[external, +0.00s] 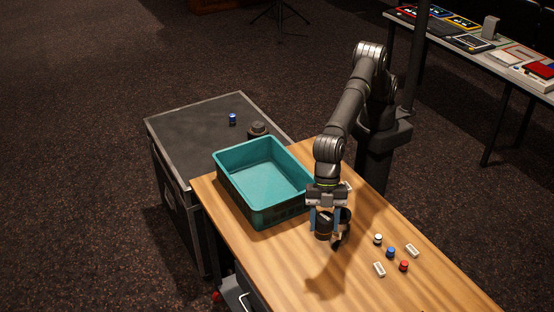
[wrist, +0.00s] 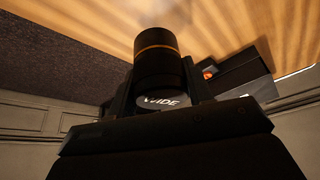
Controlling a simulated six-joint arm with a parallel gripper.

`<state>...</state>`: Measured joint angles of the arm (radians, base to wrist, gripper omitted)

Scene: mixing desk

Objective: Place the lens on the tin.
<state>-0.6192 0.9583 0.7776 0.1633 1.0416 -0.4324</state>
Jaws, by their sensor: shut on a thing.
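The lens (wrist: 160,55) is a black cylinder with an orange ring; in the wrist view it stands out between my fingers. The word WIDE shows at its near end. In the external view my gripper (external: 326,222) is shut on the lens (external: 323,228), above the wooden table beside the teal crate. I cannot tell how far it is above the wood. A low, dark round thing on the grey case (external: 190,125) may be the tin (external: 257,129); its make is too small to tell. My gripper is well apart from it, with the crate between them.
The empty teal crate (external: 227,180) stands on the wooden table (external: 285,265). A blue can (external: 232,119) stands on the case. Small jars and white blocks lie to the right, including a red jar (external: 404,265). A dark thing (external: 344,218) is close beside my gripper.

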